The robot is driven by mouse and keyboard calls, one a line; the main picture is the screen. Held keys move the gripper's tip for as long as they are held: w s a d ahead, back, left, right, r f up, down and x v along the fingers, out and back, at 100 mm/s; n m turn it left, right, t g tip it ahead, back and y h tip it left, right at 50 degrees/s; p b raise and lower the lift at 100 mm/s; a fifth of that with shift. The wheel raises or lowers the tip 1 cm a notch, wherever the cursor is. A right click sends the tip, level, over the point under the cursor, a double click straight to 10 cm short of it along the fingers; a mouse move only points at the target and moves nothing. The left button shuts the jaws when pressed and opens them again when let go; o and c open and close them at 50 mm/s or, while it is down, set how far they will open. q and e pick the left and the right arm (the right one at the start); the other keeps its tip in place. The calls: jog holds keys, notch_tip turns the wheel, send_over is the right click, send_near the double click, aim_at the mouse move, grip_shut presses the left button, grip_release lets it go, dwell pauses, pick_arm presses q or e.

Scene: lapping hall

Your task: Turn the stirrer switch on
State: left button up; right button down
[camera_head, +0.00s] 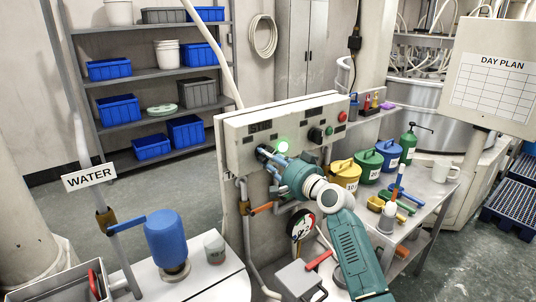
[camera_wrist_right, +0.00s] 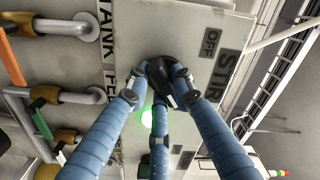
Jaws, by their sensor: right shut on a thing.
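The control panel (camera_head: 230,138) is a pale box on a grey stand in the middle of the head view. My right gripper (camera_head: 264,153) reaches its left part. In the right wrist view its blue fingers (camera_wrist_right: 157,80) are shut around a black knob (camera_wrist_right: 158,68), the stirrer switch. Beside the knob are an "OFF" plate (camera_wrist_right: 210,42) and a partly hidden label starting "STIR" (camera_wrist_right: 224,72). The fingers cover much of the knob, and I cannot tell which way it points. A green lamp (camera_head: 283,146) glows close by. My left gripper is not in view.
The panel also has a black knob (camera_head: 315,134) and a red button (camera_head: 342,117). A bench at right holds yellow, green and blue cans (camera_head: 367,165). Pipes with orange and green handles (camera_wrist_right: 45,92) run beside the panel. A blue canister (camera_head: 166,238) stands at lower left.

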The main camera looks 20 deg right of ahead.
jog(key=shift+f+m, duration=0.1)
jog(key=shift+m, duration=0.5)
jog(key=c, duration=1.5)
grip_release()
jog(key=shift+s, duration=0.15)
jog(key=v, duration=1.1)
jog(key=shift+s+d, duration=0.15)
jog(key=shift+s, duration=0.2)
